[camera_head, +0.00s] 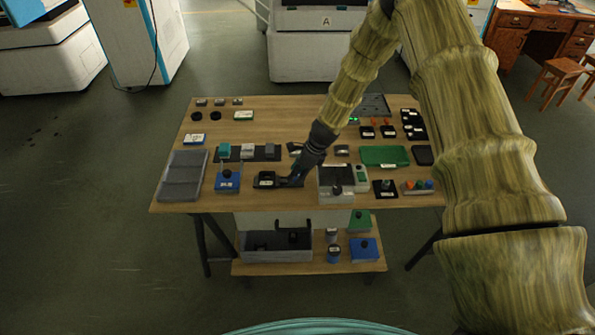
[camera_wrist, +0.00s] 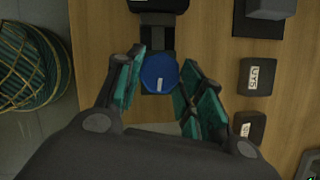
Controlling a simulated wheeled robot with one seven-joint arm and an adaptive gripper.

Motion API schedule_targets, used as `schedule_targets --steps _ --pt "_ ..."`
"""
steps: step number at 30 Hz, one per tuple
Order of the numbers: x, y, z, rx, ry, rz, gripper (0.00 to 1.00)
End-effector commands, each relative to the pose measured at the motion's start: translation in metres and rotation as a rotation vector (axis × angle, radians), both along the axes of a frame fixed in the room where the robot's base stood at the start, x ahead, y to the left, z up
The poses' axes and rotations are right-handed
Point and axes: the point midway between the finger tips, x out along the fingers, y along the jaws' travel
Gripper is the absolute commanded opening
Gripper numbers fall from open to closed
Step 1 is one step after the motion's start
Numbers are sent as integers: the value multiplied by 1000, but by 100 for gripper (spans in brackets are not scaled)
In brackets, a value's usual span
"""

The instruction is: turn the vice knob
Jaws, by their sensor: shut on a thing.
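The vice (camera_head: 266,180) is a small dark block with a pale top. It sits near the front edge of the wooden table in the head view. In the wrist view its dark body (camera_wrist: 158,5) shows at the top edge, with a grey slide below it. The vice knob (camera_wrist: 158,73) is round and blue with a white mark. My gripper (camera_wrist: 160,72) is shut on the knob, with a teal-padded finger on each side. In the head view my gripper (camera_head: 291,181) is just right of the vice and hides the knob.
A grey machine with a black knob (camera_head: 337,183) stands close on the right. A blue block (camera_head: 228,181) and a grey tray (camera_head: 183,176) are on the left. Small labelled dark blocks (camera_wrist: 258,77) lie behind my gripper. A lower shelf holds a grey bin (camera_head: 275,253).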

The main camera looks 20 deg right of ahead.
Motion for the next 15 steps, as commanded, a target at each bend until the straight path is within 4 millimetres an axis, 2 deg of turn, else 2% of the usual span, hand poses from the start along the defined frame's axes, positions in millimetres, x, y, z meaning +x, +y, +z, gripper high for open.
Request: schedule_targets --steps 15 --pt "5 -2 -2 -2 -2 489 14"
